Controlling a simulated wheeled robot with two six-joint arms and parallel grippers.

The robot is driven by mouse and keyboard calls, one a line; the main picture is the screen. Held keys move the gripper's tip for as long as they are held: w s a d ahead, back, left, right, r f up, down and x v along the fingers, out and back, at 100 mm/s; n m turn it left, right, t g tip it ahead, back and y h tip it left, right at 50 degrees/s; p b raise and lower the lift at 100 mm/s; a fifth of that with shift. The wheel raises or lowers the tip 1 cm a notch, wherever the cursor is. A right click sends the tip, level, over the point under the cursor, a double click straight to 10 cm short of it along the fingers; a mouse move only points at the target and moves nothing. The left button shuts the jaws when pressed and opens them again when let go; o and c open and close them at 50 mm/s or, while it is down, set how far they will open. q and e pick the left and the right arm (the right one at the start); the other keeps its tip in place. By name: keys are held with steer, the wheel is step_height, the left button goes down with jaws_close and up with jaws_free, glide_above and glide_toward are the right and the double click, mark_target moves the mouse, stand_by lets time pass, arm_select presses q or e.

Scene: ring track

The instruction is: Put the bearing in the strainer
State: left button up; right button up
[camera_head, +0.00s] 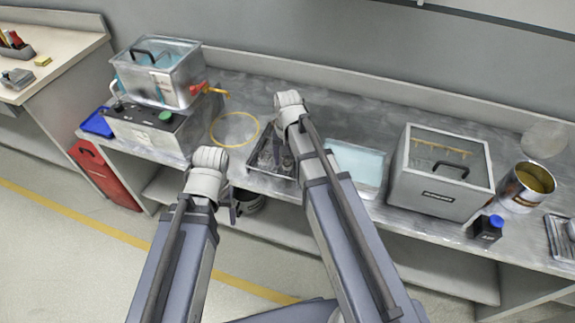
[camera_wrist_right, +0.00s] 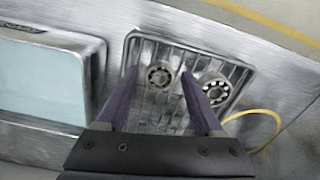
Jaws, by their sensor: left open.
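Two metal bearings lie in a ribbed metal tray (camera_wrist_right: 175,45): one bearing (camera_wrist_right: 160,75) near the middle and another bearing (camera_wrist_right: 214,90) to its right. My right gripper (camera_wrist_right: 159,78) is open above the tray, its fingers either side of the middle bearing in the picture; I cannot tell whether they touch it. In the head view this gripper (camera_head: 274,154) is over the tray (camera_head: 258,170), partly hidden by my arm. My left gripper (camera_head: 236,204) is open, low in front of the bench edge. A thin yellow hoop (camera_head: 214,139), possibly the strainer's rim, lies left of the tray.
A lidded clear tank (camera_head: 160,75) on a grey unit (camera_head: 150,133) stands left. A pale blue shallow basin (camera_head: 358,165) is right of the tray.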

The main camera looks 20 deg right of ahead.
mark_target(288, 163)
jaws_close()
stand_by(0.3)
steer(key=shift+r, duration=0.1)
step_height(288, 163, up, 10)
steer(key=p, duration=1)
